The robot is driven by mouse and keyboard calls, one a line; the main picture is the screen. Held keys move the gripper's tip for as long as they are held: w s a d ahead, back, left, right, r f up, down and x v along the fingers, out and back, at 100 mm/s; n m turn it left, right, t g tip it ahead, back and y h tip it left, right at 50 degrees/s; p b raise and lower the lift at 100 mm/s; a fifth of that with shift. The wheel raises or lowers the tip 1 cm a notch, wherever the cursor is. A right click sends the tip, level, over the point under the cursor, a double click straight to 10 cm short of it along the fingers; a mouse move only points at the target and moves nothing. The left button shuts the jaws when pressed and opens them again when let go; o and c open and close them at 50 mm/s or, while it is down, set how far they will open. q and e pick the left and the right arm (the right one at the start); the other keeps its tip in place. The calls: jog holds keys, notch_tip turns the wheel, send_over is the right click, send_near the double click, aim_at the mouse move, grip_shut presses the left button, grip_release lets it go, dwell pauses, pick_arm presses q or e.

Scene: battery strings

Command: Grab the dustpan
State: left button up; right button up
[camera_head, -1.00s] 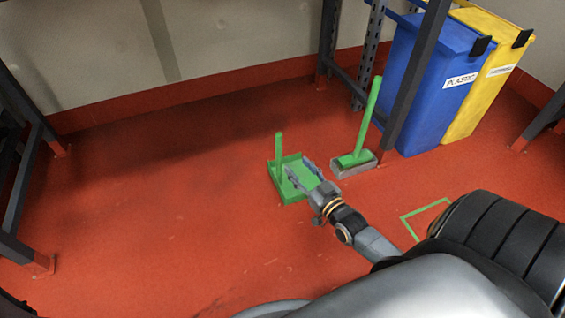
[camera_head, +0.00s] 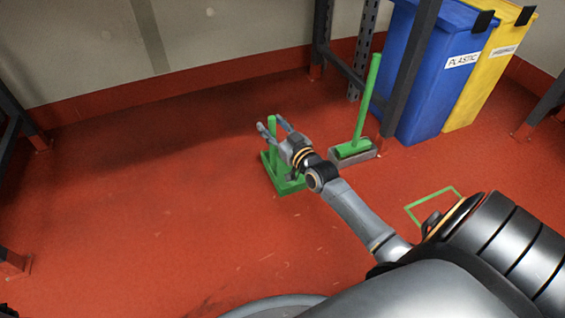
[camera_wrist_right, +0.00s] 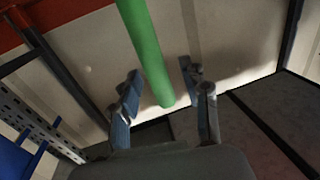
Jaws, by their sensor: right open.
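The green dustpan (camera_head: 290,186) sits on the red floor, with its green handle (camera_head: 271,143) standing upright. My right gripper (camera_head: 270,124) is open near the top of the handle, and its arm hides much of the pan. In the right wrist view the green handle (camera_wrist_right: 145,55) comes down from the top, and its end lies between the two open fingers of the right gripper (camera_wrist_right: 160,92), with space on each side. My left gripper is not in view.
The floor (camera_head: 150,200) to the left is clear.

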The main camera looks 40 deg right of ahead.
jog(key=shift+w, duration=0.2)
grip_shut()
